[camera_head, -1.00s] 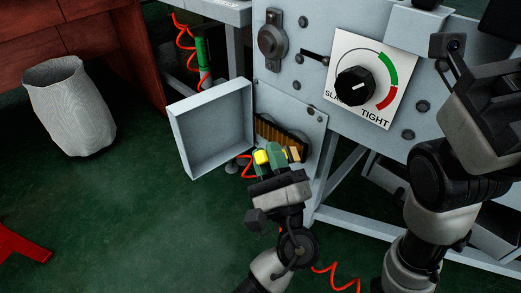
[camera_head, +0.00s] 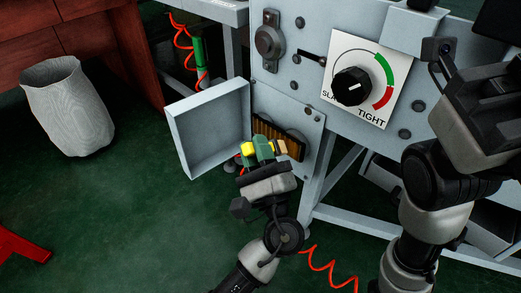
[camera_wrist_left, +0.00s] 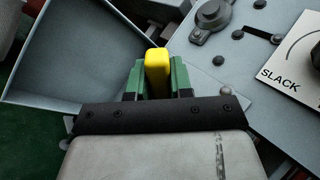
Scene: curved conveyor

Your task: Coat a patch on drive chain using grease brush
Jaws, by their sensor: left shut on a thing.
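My left gripper (camera_head: 264,150) has green fingers and is shut on the grease brush, whose yellow handle (camera_head: 248,148) sticks out to the left. The handle also shows between the fingers in the left wrist view (camera_wrist_left: 157,68). A tan tip (camera_head: 283,147) of the brush sticks out on the right, towards the opening. The drive chain (camera_head: 263,127) shows as a brown ribbed band in the opening of the grey machine panel. The gripper hides its lower middle. I cannot tell whether the brush touches the chain. My right arm is at the right; its fingertips are out of view.
An open box-like cover (camera_head: 208,130) stands just left of the opening. A SLACK–TIGHT dial (camera_head: 352,86) is on the panel at the upper right. A white bin (camera_head: 66,105) stands at the left. The green floor at lower left is mostly clear.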

